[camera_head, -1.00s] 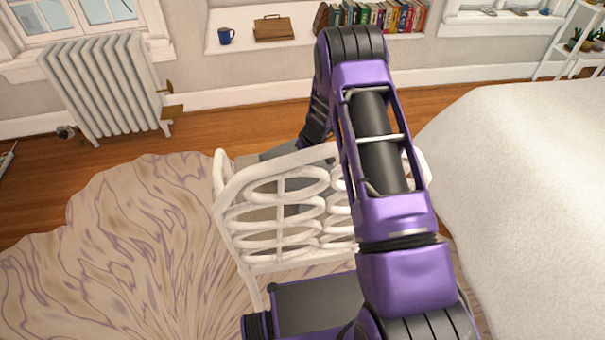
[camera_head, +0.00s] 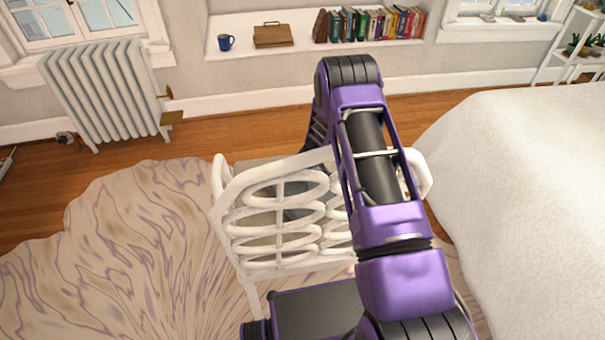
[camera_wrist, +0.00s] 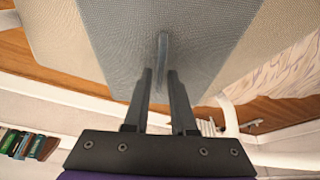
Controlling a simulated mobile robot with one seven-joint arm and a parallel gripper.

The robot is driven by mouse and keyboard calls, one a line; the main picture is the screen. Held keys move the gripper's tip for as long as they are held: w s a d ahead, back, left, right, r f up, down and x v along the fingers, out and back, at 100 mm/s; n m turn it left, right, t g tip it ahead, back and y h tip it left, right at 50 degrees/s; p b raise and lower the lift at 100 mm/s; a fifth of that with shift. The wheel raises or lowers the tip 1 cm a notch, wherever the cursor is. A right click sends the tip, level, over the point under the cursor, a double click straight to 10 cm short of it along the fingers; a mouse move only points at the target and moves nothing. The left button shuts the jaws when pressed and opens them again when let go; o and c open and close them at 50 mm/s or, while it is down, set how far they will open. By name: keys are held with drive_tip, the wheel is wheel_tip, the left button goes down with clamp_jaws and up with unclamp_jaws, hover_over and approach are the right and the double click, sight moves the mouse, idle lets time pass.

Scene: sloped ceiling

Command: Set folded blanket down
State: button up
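A folded blanket (camera_wrist: 155,28) fills the upper part of the wrist view. It is beige with a broad grey band, and a narrow grey ridge stands up from the band. My gripper (camera_wrist: 160,74) has one finger on each side of this ridge. A narrow gap shows between the fingers, and I cannot tell whether they press on the ridge. In the head view a beige-grey strip of the blanket (camera_head: 252,163) shows behind the backrest of a white chair (camera_head: 232,190). The chair and my arm hide the rest, including my gripper. I cannot tell whether the blanket touches the seat.
A patterned rug (camera_head: 130,235) lies left of the chair. A white bed (camera_head: 530,200) is close on the right. A radiator (camera_head: 105,90) stands by the far-left window. A wall niche holds a blue mug (camera_head: 225,42), a brown case (camera_head: 273,31) and several books (camera_head: 375,24).

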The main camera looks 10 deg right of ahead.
drive_tip(key=shift+o, duration=1)
drive_tip(key=shift+r, duration=0.15)
drive_tip(key=shift+r+p, duration=0.3)
drive_tip(key=shift+r, duration=0.05)
drive_tip(key=p+v, duration=0.1)
drive_tip(key=v, duration=1)
drive_tip(key=shift+s, duration=0.3)
drive_tip(key=shift+d+r, duration=0.15)
drive_tip(key=shift+r, duration=0.05)
